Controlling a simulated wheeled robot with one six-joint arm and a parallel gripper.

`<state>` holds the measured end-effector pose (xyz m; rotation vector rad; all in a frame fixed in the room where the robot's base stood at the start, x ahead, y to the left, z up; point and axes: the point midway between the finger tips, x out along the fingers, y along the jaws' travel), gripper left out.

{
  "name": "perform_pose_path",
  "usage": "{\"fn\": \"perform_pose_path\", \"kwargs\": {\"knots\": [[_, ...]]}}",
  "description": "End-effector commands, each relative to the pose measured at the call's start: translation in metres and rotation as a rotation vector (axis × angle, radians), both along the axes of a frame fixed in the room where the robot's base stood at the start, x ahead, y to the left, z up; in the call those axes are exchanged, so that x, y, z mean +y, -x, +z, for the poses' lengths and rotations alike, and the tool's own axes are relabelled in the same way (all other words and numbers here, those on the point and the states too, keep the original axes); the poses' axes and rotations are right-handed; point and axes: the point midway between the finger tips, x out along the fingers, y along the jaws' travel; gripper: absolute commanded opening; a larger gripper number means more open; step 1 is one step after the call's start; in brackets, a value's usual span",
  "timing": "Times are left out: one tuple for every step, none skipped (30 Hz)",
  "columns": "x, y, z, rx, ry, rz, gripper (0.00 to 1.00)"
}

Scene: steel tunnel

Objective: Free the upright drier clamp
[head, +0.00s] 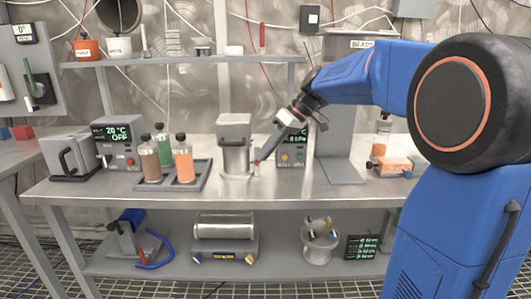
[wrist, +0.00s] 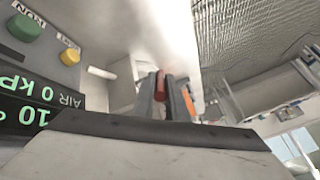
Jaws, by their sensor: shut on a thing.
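An upright steel drier (head: 234,150) with a flat lid and side handle stands mid-bench in the head view. My gripper (head: 262,157) reaches down from the right to its right side. A small red clamp lever (head: 257,163) shows at the fingertips, low beside the drier. In the wrist view my gripper (wrist: 163,100) is shut on the red clamp lever (wrist: 161,86), which stands between the two grey fingers. The drier's lid looks seated. The fingers hide most of the clamp, so its latch cannot be made out.
A control box (head: 291,152) with a green display stands close behind my gripper; it also fills the left of the wrist view (wrist: 45,50). A bottle tray (head: 200,180) and temperature box (head: 117,142) stand left. A steel upright (head: 335,150) is right. The front bench edge is clear.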

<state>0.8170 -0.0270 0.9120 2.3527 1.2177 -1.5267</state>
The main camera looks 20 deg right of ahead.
Motion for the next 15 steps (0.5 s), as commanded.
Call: {"fn": "perform_pose_path", "kwargs": {"knots": [[-0.0003, -0.0002, 0.0001, 0.0, 0.001, 0.0, 0.0], [-0.0003, -0.0002, 0.0001, 0.0, 0.001, 0.0, 0.0], [-0.0003, -0.0002, 0.0001, 0.0, 0.001, 0.0, 0.0], [-0.0003, -0.0002, 0.0, 0.0, 0.001, 0.0, 0.0], [-0.0003, -0.0002, 0.0, 0.0, 0.001, 0.0, 0.0], [-0.0003, -0.0002, 0.0, 0.0, 0.001, 0.0, 0.17], [-0.0003, -0.0002, 0.0, 0.0, 0.001, 0.0, 0.24], [-0.0003, -0.0002, 0.0, 0.0, 0.001, 0.0, 0.31], [-0.0002, -0.0001, 0.0, 0.0, 0.001, 0.0, 0.31], [-0.0002, -0.0001, 0.0, 0.0, 0.001, 0.0, 0.31], [-0.0001, -0.0001, -0.0001, 0.0, 0.001, 0.0, 0.31], [-0.0002, -0.0001, -0.0001, 0.0, 0.001, 0.0, 0.31], [-0.0001, 0.0, -0.0001, 0.0, 0.001, 0.0, 0.31], [-0.0001, 0.0, -0.0001, 0.0, 0.001, 0.0, 0.31], [-0.0001, 0.0, -0.0001, 0.0, 0.001, 0.0, 0.31]]}}
